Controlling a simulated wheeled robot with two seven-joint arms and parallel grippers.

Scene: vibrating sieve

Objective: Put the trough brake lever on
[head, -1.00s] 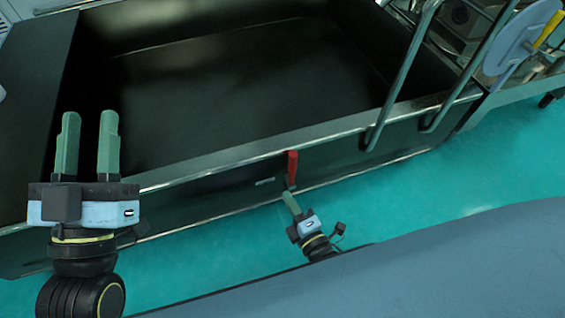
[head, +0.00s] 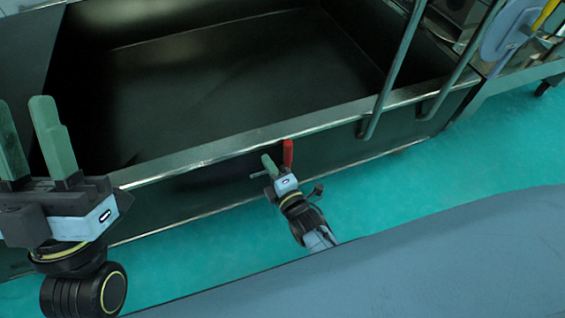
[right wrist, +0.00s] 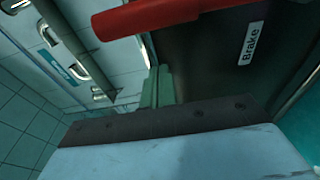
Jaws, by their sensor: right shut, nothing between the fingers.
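The red brake lever (head: 288,152) stands roughly upright at the outer front wall of the dark trough (head: 330,152), just below its rim. In the right wrist view the red lever (right wrist: 150,15) crosses the top, and a white "Brake" label (right wrist: 251,43) is on the dark wall. My right gripper (head: 267,162) is shut and empty, just left of the lever in the head view. In the right wrist view its green fingers (right wrist: 157,86) are together below the lever; whether they touch it I cannot tell. My left gripper (head: 25,122) is open and empty at the left edge.
Bent metal rails (head: 400,70) rise at the trough's right end. A pale disc with a yellow handle (head: 512,30) is at the upper right. The green floor (head: 440,165) in front of the trough is clear.

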